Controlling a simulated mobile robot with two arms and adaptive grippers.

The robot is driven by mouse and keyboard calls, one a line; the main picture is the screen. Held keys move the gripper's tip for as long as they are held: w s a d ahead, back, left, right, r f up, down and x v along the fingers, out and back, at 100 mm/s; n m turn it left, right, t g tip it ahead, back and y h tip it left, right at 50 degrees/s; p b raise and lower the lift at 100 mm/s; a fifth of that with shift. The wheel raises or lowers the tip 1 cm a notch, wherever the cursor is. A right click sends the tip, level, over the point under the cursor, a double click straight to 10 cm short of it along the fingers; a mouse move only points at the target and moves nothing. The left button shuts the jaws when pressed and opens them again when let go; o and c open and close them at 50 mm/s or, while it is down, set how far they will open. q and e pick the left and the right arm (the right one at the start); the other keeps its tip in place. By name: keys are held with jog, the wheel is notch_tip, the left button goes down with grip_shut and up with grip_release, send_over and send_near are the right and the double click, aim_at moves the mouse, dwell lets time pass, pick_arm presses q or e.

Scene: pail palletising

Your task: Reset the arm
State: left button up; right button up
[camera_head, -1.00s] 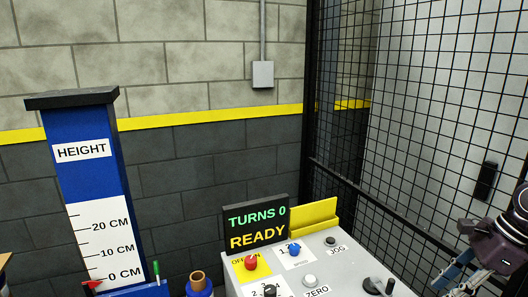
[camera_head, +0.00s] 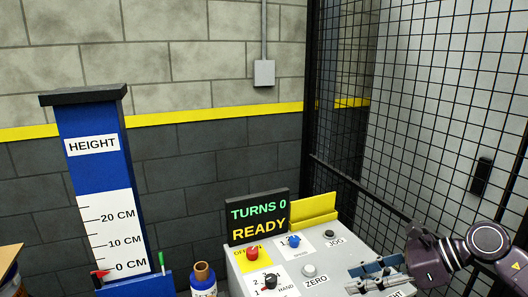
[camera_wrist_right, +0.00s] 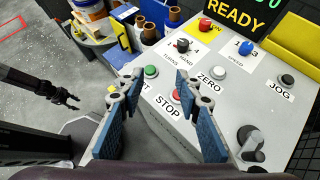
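My right gripper (camera_head: 368,279) hangs over the right front of the grey control console (camera_head: 322,257). In the right wrist view my right gripper (camera_wrist_right: 158,84) is open and empty, its blue-padded fingers apart above the console top. Between and beyond the fingers are the green button (camera_wrist_right: 151,72) and the red STOP button (camera_wrist_right: 176,96); I cannot tell from these views whether a finger touches anything. A slim black gripper (camera_wrist_right: 68,99), apparently my left, shows small at the left of the wrist view. Its finger opening is too small to judge.
The display (camera_head: 258,217) reads TURNS 0, READY. The console carries several knobs and buttons, and a dark lever (camera_wrist_right: 249,139). A blue height column (camera_head: 96,175) stands left. Bottles (camera_head: 203,281) stand beside the console. A mesh fence (camera_head: 430,110) closes the right side.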

jog(key=w+a+r+m+t+y, duration=0.2)
jog(key=a+r+m+t+y, duration=0.4)
jog(key=a+r+m+t, duration=0.45)
jog(key=w+d+f+m+t+h, duration=0.1)
jog(key=d+f+m+t+h, duration=0.1)
jog(key=d+f+m+h, duration=0.65)
jog(key=f+m+t+h, duration=0.15)
jog(key=m+h, duration=0.35)
jog(key=m, duration=0.9)
jog(key=s+d+f+m+g+h, duration=0.35)
jog(key=s+f+m, duration=0.2)
jog(key=f, duration=0.35)
jog(key=s+a+f+m+g+y, duration=0.1)
jog(key=s+f+m+g, duration=0.35)
jog(key=s+f, duration=0.55)
jog(key=s+a+f+m+g, duration=0.1)
jog(key=s+f+m+g, duration=0.4)
jog(key=s, duration=0.9)
jog(key=s+f+n+g, duration=0.1)
jog(key=s+f+g, duration=0.2)
jog(key=f, duration=2.4)
jog(key=s+d+f+g, duration=0.1)
jog(key=s+d+f, duration=0.1)
jog(key=s+f, duration=1.5)
jog(key=shift+s+d+n, duration=0.15)
jog(key=shift+d+n, duration=0.15)
jog(key=shift+d, duration=0.05)
